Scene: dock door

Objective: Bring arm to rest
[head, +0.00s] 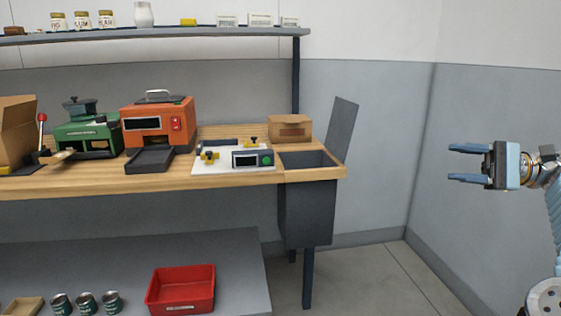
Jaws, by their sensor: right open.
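My right gripper (467,163) is at the right side of the head view, with its arm coming in from the right edge. Its two blue fingers point left and are apart, with nothing between them. It is in the air, right of the wooden workbench (110,183) and apart from it, with the grey wall behind. My left gripper does not show.
The bench holds a green machine (87,132), an orange machine (157,124), a white board (215,166) and a brown box (290,128). A grey bin (306,212) hangs at its right end. A red tray (181,290) is on the lower shelf. Floor (375,275) right of the bench is clear.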

